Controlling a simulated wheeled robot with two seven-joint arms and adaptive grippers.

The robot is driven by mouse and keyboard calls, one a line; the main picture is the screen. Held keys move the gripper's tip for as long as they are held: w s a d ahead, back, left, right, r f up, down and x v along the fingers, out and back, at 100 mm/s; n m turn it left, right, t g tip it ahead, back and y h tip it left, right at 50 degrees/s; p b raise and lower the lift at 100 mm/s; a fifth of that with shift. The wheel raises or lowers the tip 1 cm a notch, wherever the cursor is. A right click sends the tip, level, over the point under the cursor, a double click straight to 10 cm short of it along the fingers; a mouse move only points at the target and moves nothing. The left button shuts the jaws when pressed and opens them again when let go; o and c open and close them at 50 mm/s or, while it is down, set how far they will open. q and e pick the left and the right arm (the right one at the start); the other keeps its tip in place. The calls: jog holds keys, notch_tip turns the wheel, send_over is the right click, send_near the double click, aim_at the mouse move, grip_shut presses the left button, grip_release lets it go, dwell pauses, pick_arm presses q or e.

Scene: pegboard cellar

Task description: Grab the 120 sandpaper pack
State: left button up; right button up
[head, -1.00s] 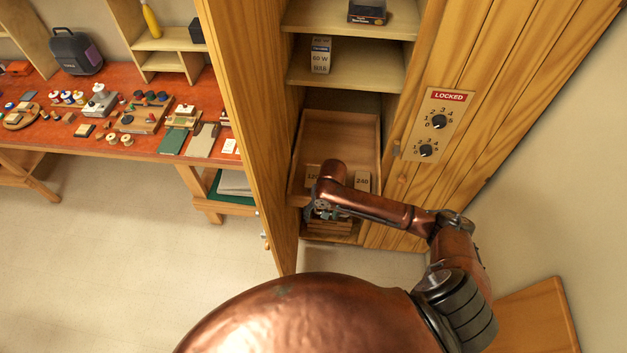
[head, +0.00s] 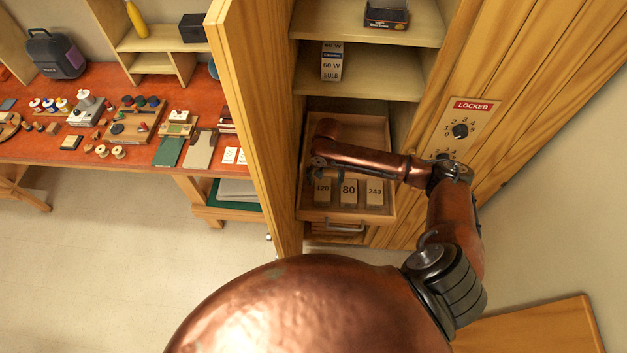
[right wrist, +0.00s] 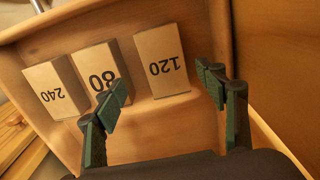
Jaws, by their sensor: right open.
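The 120 sandpaper pack (head: 322,190) is a tan block with dark digits at the left of a row in an open wooden drawer (head: 348,216). In the right wrist view the 120 pack (right wrist: 161,60) lies ahead of the fingers, upside down in the picture. The 80 pack (head: 348,192) and 240 pack (head: 375,192) are to its right in the head view. My right gripper (head: 314,176) is open over the drawer's left side. In the wrist view its fingers (right wrist: 164,84) are apart with nothing between them. My left gripper is out of view.
An open cabinet door (head: 255,130) stands close to the left of the drawer. Above it are shelves with a bulb box (head: 331,62) and a dark box (head: 386,15). A locked panel with dials (head: 463,130) is on the right. A cluttered red workbench (head: 90,165) is further left.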

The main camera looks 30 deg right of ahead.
aim_at(322, 188)
jog(key=shift+w+d+f, duration=0.15)
jog(key=shift+w+f, duration=0.25)
jog(key=shift+f, duration=0.2)
jog(key=shift+s+a+f+p, duration=0.15)
jog(key=shift+f+p, duration=0.1)
jog(key=shift+f, duration=0.3)
jog(key=shift+s+a+f+p, duration=0.1)
jog(key=shift+f+p, duration=0.1)
jog(key=shift+f, duration=0.3)
jog(key=f, duration=0.2)
jog(key=shift+w+a+f+p, duration=0.15)
jog(key=shift+w+f+p, duration=0.05)
jog(key=shift+f+p, duration=0.2)
jog(key=shift+s+f, duration=0.15)
jog(key=shift+f, duration=0.6)
jog(key=shift+c, duration=1)
jog(key=c, duration=1.1)
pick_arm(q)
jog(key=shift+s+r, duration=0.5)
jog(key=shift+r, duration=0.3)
pick_arm(e)
jog(key=shift+c, duration=0.3)
